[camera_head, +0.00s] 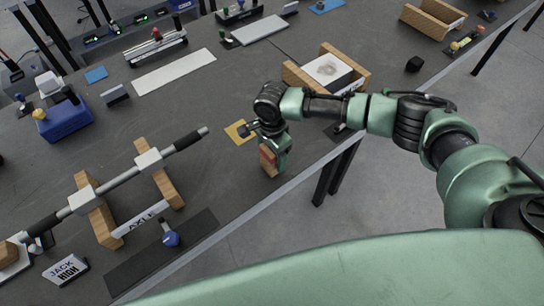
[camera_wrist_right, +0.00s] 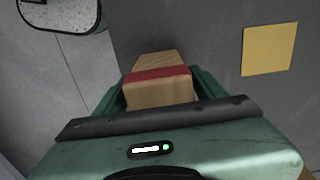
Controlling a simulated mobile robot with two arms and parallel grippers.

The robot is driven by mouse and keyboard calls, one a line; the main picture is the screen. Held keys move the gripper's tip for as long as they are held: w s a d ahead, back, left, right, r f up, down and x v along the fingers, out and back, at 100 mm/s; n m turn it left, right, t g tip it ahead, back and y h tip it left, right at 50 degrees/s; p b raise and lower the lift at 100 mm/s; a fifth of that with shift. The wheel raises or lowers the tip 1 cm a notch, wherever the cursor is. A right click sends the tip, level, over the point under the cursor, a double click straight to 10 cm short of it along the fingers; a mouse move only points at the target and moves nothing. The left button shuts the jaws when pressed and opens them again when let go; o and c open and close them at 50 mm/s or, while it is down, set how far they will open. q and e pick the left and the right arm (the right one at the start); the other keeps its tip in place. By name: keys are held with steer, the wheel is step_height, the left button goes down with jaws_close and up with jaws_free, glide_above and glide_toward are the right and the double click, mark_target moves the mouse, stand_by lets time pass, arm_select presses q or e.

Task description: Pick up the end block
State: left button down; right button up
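The end block (camera_wrist_right: 158,88) is a light wooden block with a red band across it. In the right wrist view it lies between the two green fingers of my right gripper (camera_wrist_right: 160,95), which sit close against both its sides. In the head view the same block (camera_head: 268,160) shows at the tip of my right gripper (camera_head: 274,154), over the front edge area of the dark table. I cannot tell whether the block touches the tabletop. My left gripper is not in view.
A yellow square (camera_head: 240,131) lies beside my right gripper on the table (camera_head: 225,180). An axle (camera_head: 118,180) rests on wooden stands to the left. A wooden cradle (camera_head: 297,77) with a pale plate stands behind my wrist. The floor is beyond the table's front edge.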

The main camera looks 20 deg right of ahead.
steer(key=c, duration=1)
steer(key=shift+c, duration=1.1)
steer(key=shift+r, duration=0.1)
